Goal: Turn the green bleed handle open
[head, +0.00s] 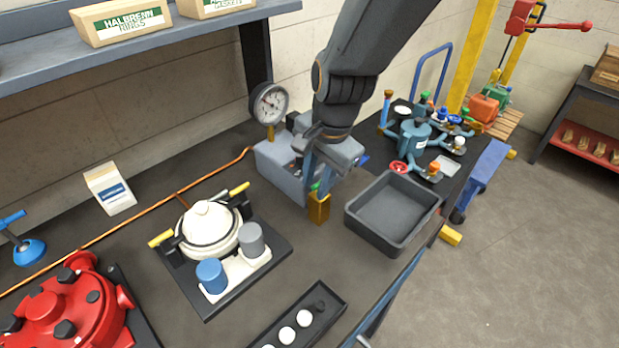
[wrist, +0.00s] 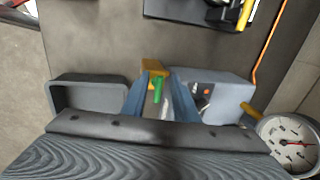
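The green bleed handle (wrist: 158,89) sits on a brass valve block (wrist: 153,66) at the front of a grey gauge unit (wrist: 218,92). In the head view the green handle (head: 316,187) shows just above the brass block (head: 319,208). My gripper (wrist: 157,78) is open, with one blue finger on each side of the green handle in the wrist view. I cannot tell whether either finger touches it. In the head view my gripper (head: 318,178) points down at the block, and its fingers partly hide the handle.
A round pressure gauge (head: 269,103) stands on the unit's back left. An empty grey bin (head: 391,211) is close on the right. A white-domed device (head: 208,228) stands on the left. A blue manifold (head: 414,137) with coloured handles is behind the bin.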

